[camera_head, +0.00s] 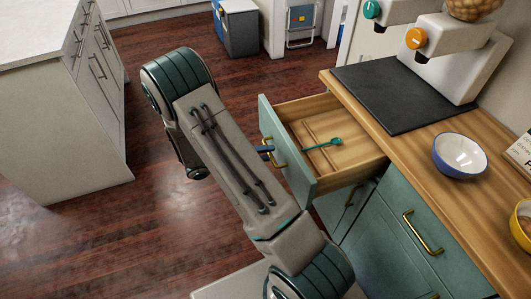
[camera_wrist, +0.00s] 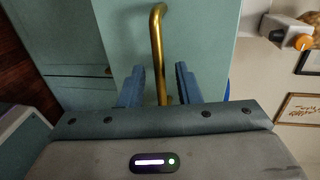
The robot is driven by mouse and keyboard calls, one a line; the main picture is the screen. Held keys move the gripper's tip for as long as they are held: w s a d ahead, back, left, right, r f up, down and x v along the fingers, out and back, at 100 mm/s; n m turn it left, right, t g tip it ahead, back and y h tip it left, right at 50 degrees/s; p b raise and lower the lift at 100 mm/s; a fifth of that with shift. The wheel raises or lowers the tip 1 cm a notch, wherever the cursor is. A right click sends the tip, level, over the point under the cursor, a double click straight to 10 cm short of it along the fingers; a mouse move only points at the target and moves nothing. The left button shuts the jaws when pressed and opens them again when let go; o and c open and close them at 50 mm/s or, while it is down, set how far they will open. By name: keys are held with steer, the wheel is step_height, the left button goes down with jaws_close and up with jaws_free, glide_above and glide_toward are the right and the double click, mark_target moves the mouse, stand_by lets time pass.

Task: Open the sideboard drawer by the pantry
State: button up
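The sideboard drawer (camera_head: 290,158) has a teal front and a wooden inside, and it stands pulled well out from under the wooden top. A teal spoon (camera_head: 322,145) lies in it. Its brass handle (camera_head: 271,152) is on the drawer front; in the wrist view the handle (camera_wrist: 157,45) runs up and down the picture.
The sideboard top (camera_head: 378,138) holds a dark mat (camera_head: 392,95), dispensers (camera_head: 445,50) and a blue-rimmed bowl (camera_head: 460,155). Closed teal fronts (camera_head: 400,245) are below. A white island (camera_head: 65,110) stands left. The wooden floor (camera_head: 150,210) between is clear.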

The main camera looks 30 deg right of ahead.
steer(key=shift+a, duration=0.1)
steer(key=v, duration=1.3)
steer(key=shift+a, duration=0.3)
steer(key=shift+r, duration=0.15)
steer(key=s+d+r+m+t+y+p, duration=0.1)
steer(key=s+r+m+y+p, duration=0.1)
steer(key=s+r+m+y, duration=0.3)
steer(key=s+d+r+m+t+y+p, duration=0.1)
steer(key=s+r+m+y, duration=0.4)
steer(key=r+m, duration=0.6)
steer(key=s+d+r+m+t+y+p, duration=0.1)
steer(key=s+r+m+y, duration=0.4)
steer(key=m, duration=1.4)
step_height(320, 180, up, 4)
steer(key=s+t+p, duration=0.1)
steer(key=s+p, duration=0.1)
steer(key=shift+y+p, duration=0.3)
steer(key=shift+p, duration=0.1)
